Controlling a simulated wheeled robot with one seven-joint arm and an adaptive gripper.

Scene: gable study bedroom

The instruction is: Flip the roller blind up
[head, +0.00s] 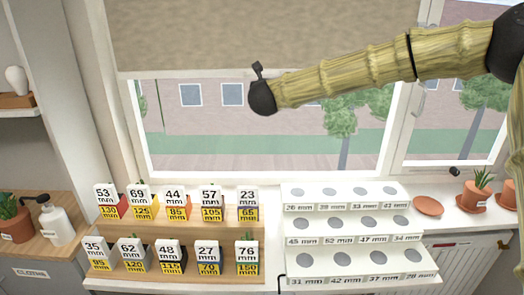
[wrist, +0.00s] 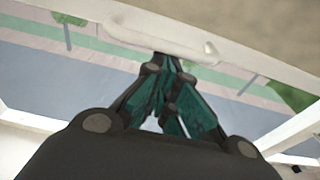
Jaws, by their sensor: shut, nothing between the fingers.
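The roller blind (head: 190,35) is a beige fabric sheet across the upper part of the window, with a pale bottom bar (head: 190,74). In the wrist view the bar (wrist: 100,14) runs across the top, and a white grip-like tab (wrist: 165,38) sticks out from it. My gripper (head: 257,70) is at the bar's height, with my arm reaching in from the right. In the wrist view its dark and teal fingers (wrist: 165,62) are shut and empty. Their tips are right at the lower edge of the tab; I cannot tell whether they touch it.
Below the window stand a wooden stepped rack (head: 170,275) with numbered cards and a white stepped stand (head: 360,265) with grey discs. Potted plants (head: 475,190) and a saucer (head: 429,206) are on the sill at right. A soap bottle (head: 57,222) stands at left.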

